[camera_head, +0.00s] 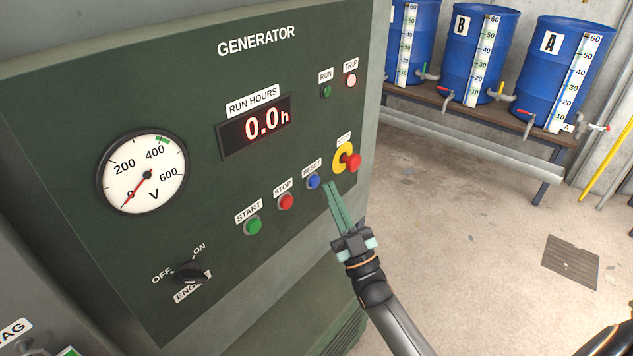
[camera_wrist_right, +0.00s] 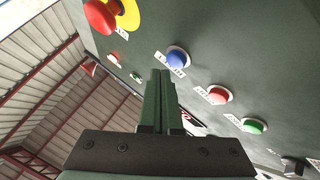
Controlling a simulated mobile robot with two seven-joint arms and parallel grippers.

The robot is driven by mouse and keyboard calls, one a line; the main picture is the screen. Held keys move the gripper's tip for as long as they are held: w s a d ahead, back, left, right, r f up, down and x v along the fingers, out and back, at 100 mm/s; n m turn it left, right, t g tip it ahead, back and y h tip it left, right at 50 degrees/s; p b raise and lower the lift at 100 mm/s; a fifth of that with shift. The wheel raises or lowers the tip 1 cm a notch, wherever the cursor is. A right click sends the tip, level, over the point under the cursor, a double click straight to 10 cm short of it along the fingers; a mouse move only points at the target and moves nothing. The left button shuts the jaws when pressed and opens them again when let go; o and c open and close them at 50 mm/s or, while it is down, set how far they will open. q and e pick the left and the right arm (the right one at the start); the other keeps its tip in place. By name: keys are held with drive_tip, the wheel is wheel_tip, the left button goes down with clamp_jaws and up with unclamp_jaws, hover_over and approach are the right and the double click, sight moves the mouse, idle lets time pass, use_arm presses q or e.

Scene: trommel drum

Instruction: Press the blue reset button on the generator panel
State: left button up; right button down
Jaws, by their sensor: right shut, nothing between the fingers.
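The blue reset button (camera_head: 313,181) sits on the dark green generator panel (camera_head: 190,90), under a RESET label. It is right of the red stop button (camera_head: 286,201) and below left of the red emergency stop on its yellow base (camera_head: 346,158). My right gripper (camera_head: 333,187) is shut and empty, its fingertips close to the right of the blue button. In the right wrist view the blue button (camera_wrist_right: 177,57) is just ahead and slightly right of the fingertips (camera_wrist_right: 161,72); contact cannot be told. My left gripper is not in view.
The green start button (camera_head: 253,225) and the engine switch (camera_head: 189,272) are further left on the panel. The run hours display reads 0.0 h and the trip lamp (camera_head: 351,80) is lit. Blue drums (camera_head: 559,68) stand on a bench at the back right. The floor between is open.

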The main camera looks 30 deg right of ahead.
idle(0.5)
drive_tip(key=shift+w+a, duration=0.2)
drive_tip(key=shift+w, duration=0.2)
drive_tip(key=shift+w+a+b, duration=0.15)
drive_tip(key=shift+w+b, duration=0.25)
drive_tip(key=shift+b, duration=0.05)
idle(0.5)
drive_tip(key=shift+s, duration=0.1)
drive_tip(key=shift+s+d+p, duration=0.35)
drive_tip(key=shift+s+p, duration=0.05)
drive_tip(key=shift+s, duration=0.35)
drive_tip(key=s, duration=0.1)
drive_tip(key=s+d+p, duration=0.1)
drive_tip(key=s, duration=0.1)
drive_tip(key=s+d+p, duration=0.1)
drive_tip(key=shift+s, duration=0.3)
